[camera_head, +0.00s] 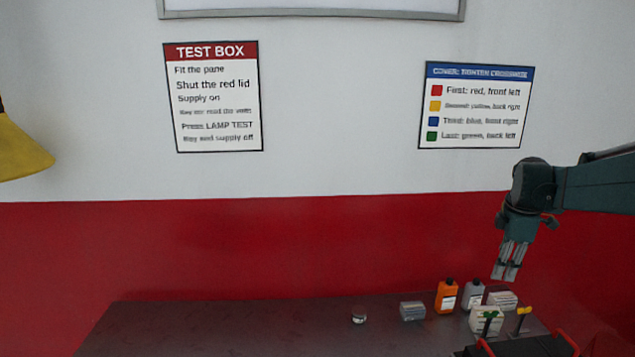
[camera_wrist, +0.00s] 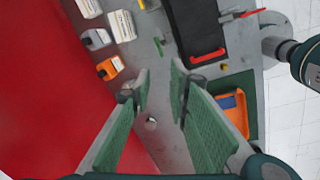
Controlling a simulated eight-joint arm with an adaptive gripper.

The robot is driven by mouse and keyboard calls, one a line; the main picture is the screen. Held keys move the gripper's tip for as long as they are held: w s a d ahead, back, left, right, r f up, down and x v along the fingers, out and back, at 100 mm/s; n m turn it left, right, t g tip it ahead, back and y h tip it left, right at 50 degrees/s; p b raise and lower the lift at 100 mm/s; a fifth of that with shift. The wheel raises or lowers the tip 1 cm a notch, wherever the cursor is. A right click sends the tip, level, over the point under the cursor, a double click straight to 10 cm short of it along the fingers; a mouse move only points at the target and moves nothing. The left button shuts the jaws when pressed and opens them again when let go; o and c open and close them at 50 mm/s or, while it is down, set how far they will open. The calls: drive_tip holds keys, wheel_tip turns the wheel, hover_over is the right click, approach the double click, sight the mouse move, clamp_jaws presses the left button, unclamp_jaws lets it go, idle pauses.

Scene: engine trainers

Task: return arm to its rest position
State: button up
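My gripper (camera_head: 507,262) hangs from the teal arm at the right of the head view, pointing down. It is above the back right of the bench (camera_head: 230,325), clear of everything on it. In the wrist view, my gripper's two green-padded fingers (camera_wrist: 160,72) stand apart with a gap between the tips. Nothing is between them; bare bench shows through the gap.
Below stand an orange bottle (camera_head: 446,298), a grey bottle (camera_head: 473,296), white boxes (camera_head: 487,321), a greyish container (camera_head: 412,311) and a small round item (camera_head: 359,317). A dark case with red handles (camera_wrist: 200,30) and an orange tray (camera_wrist: 236,108) lie nearby. A red-and-white wall is behind.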

drive_tip(key=s+a+r+m+t+b, duration=0.1)
drive_tip(key=s+a+m, duration=0.3)
drive_tip(key=a, duration=0.6)
drive_tip(key=s+a+r+m+t, duration=0.1)
drive_tip(key=s+a+r+m, duration=0.1)
drive_tip(key=s+a, duration=0.6)
drive_tip(key=s+a+f+m+t, duration=0.2)
drive_tip(key=s+a+f+m, duration=0.1)
drive_tip(key=s+a, duration=0.4)
drive_tip(key=s+a+f+m+t+b, duration=0.1)
drive_tip(key=s+a+f+m, duration=0.3)
drive_tip(key=s+a, duration=0.4)
drive_tip(key=shift+a+f+t+y, duration=0.4)
drive_tip(key=shift+a+f, duration=0.3)
drive_tip(key=shift+a, duration=0.85)
drive_tip(key=shift+f, duration=0.1)
wheel_tip(320, 180, down, 7)
drive_tip(key=b, duration=0.7)
drive_tip(key=shift+r, duration=0.2)
